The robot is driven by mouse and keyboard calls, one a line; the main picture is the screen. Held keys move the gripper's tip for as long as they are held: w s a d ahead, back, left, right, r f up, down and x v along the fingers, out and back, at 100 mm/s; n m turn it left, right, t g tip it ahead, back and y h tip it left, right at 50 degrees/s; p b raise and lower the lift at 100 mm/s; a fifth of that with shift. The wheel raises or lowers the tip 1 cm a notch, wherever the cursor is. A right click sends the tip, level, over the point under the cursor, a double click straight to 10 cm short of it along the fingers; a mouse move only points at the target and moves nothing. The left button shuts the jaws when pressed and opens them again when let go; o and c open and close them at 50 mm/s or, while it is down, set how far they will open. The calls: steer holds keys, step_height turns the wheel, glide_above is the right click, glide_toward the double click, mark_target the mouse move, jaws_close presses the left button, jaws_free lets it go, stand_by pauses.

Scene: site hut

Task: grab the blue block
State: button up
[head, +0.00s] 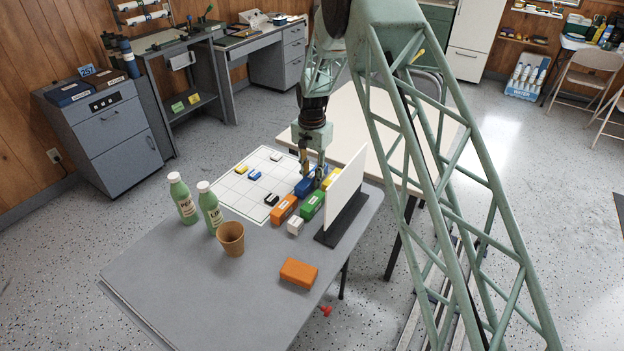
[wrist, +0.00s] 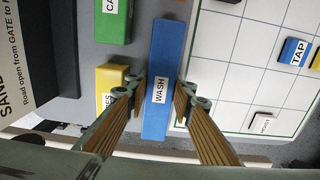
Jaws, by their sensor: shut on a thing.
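The blue block (wrist: 159,52), labelled WASH, lies between the fingers of my gripper (wrist: 158,92) in the wrist view. Both fingers close on its long sides. In the head view the blue block (head: 304,188) shows partly behind my gripper (head: 313,172), which comes down from above at the edge of the white grid board. I cannot tell whether the block touches the table.
A green block (head: 311,205), an orange block (head: 284,208) and a yellow block (head: 331,178) sit close by. A white upright panel (head: 347,187) stands on their right. Two green bottles (head: 182,199) and a brown cup (head: 231,239) stand at the left. The front table (head: 215,290) is mostly clear.

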mark_target(312, 175)
steer(key=shift+r+p, duration=0.9)
steer(key=shift+r, duration=4.05)
